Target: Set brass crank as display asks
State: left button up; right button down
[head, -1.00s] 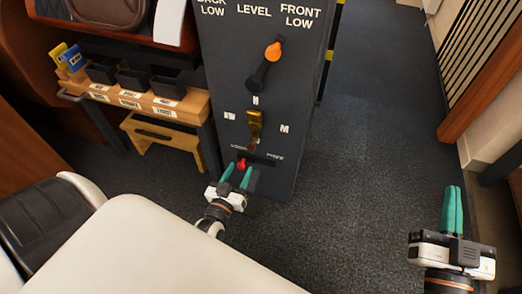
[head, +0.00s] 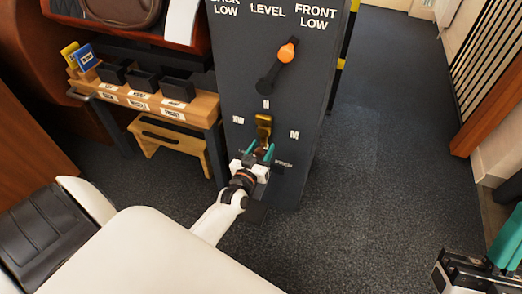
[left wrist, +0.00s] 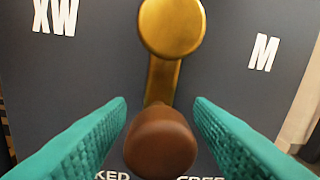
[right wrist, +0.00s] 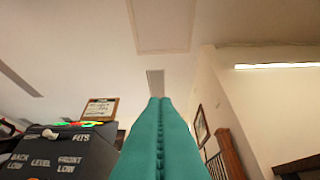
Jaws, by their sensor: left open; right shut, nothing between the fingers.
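The brass crank (head: 263,124) is on the dark panel's front (head: 233,98), below the orange-knobbed lever. In the left wrist view its round brass hub (left wrist: 171,24) is at the top, and its arm runs down to a brown knob (left wrist: 161,143). The letters XW (left wrist: 55,16) are left of the hub and M (left wrist: 263,52) is right. My left gripper (head: 262,152) is open, its teal fingers on either side of the knob, with gaps visible. My right gripper (head: 508,238) is shut and empty, far right of the panel. In the right wrist view its fingers (right wrist: 158,135) touch each other.
A lever with an orange knob (head: 287,53) sits higher on the panel, under the LEVEL lettering. A wooden rack with black bins (head: 144,84) and a step stool (head: 172,136) stand left. A white surface (head: 130,255) fills the front. Carpet right of the panel is clear.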

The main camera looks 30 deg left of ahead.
pick_arm(q)
grip_shut()
dwell(0.3)
